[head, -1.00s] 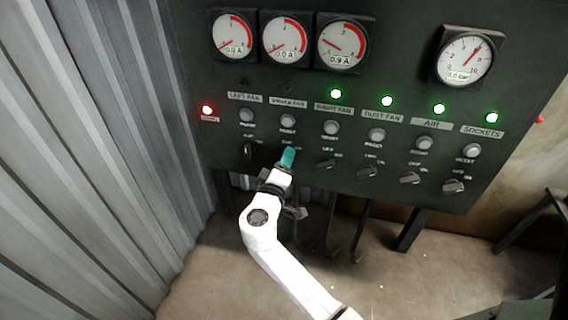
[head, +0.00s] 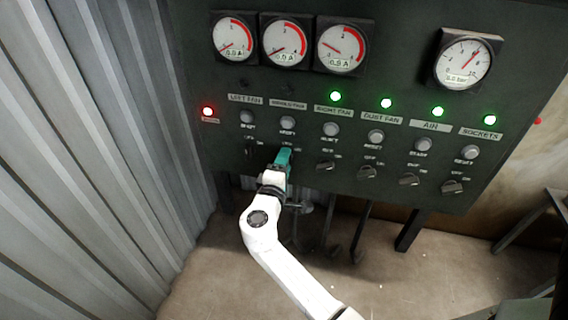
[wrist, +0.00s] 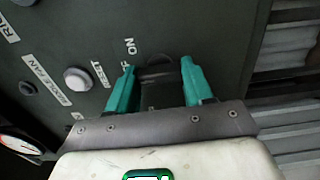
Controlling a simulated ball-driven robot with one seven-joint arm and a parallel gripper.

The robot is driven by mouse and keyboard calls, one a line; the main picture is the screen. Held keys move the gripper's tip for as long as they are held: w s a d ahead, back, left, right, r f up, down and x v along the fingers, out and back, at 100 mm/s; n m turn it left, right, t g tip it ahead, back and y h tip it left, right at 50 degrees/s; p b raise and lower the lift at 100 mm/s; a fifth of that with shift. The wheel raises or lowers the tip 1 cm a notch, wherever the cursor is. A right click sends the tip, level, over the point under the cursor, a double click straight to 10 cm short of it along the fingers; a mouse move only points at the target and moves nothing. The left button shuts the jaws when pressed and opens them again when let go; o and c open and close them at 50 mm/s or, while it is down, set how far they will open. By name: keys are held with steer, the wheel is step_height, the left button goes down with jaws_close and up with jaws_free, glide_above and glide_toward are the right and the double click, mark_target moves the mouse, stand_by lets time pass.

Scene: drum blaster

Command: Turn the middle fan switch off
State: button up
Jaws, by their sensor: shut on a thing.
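The middle fan switch (wrist: 158,72) is a dark knob on the green panel, between the two teal fingers in the wrist view. My gripper (wrist: 157,80) is shut on it, one finger on each side. In the head view my gripper (head: 284,156) covers the switch below the middle fan's round reset button (head: 288,123) and its label (head: 288,104). The lamp above that label (head: 288,88) is dark. The middle gauge (head: 285,41) has its needle near the low end. The knob's exact angle is hard to make out.
The left fan switch (head: 251,152) is close on the left and the right fan switch (head: 325,166) close on the right. More switches continue rightward under green lamps. A red lamp (head: 208,111) glows at the left. A corrugated metal wall (head: 95,150) stands left of the panel.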

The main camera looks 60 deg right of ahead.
steer(key=shift+f, duration=0.1)
steer(key=o, duration=1)
steer(key=shift+o, duration=0.2)
steer(key=shift+a, duration=0.1)
steer(key=v, duration=1)
steer(key=shift+a+b, duration=0.3)
steer(key=shift+a, duration=0.05)
steer(key=shift+s, duration=0.15)
steer(key=s+a+f+m+g+y+p, duration=0.1)
steer(key=s+f+m+g+y+p, duration=0.15)
steer(key=s+f+y, duration=0.45)
steer(key=s+a+f+m+g+y+p, duration=0.1)
steer(key=s+f+m+g+y+p, duration=0.2)
steer(key=s, duration=0.6)
steer(key=s+a+y, duration=0.5)
steer(key=a+y, duration=0.1)
steer(key=a, duration=0.2)
steer(key=shift+a+r+n+y, duration=0.4)
steer(key=shift+r+n, duration=0.05)
